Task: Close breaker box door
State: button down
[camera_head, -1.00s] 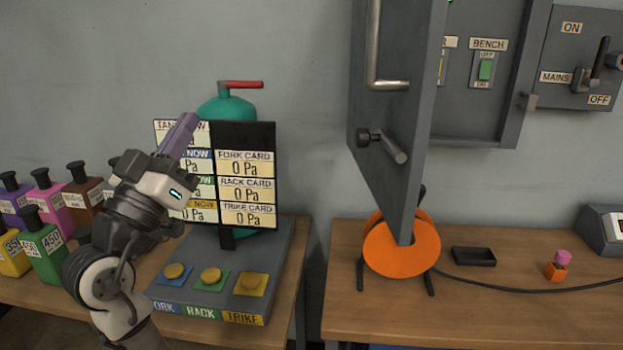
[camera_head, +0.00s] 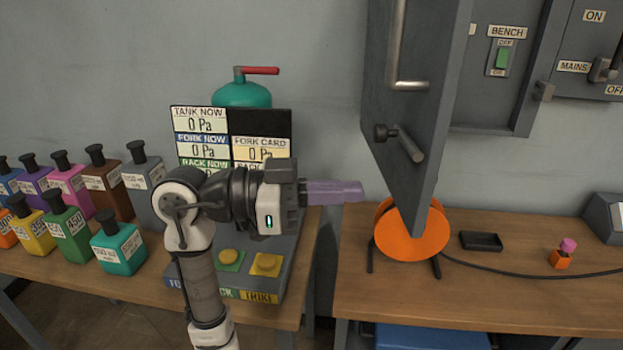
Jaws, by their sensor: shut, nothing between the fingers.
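The grey breaker box door (camera_head: 408,110) stands wide open, swung out toward me. It has a long metal handle (camera_head: 397,55) and a round knob-and-lever latch (camera_head: 403,140) on the face turned to the left. The breaker box (camera_head: 492,125) is behind it on the wall, with a green BENCH switch (camera_head: 502,58) showing inside. My gripper (camera_head: 358,190), with purple fingers, is shut and empty. It points right, left of the door's lower part and below the latch. A small gap shows between the fingertips and the door in this view.
An orange cable reel (camera_head: 411,240) stands on the right bench below the door. A black tray (camera_head: 481,241) and a MAINS switch box (camera_head: 592,65) are to the right. A gauge board (camera_head: 262,122) and several coloured bottles (camera_head: 69,237) stand left.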

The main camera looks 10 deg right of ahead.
aim_at(418, 189)
jog(key=d, duration=0.2)
jog(key=d+p, duration=0.1)
jog(key=d, duration=0.1)
jog(key=d+p, duration=0.1)
jog(key=d, duration=0.2)
jog(key=shift+s+r, duration=0.1)
jog(key=shift+s, duration=0.25)
jog(key=shift+d, duration=0.15)
jog(key=shift+d, duration=0.1)
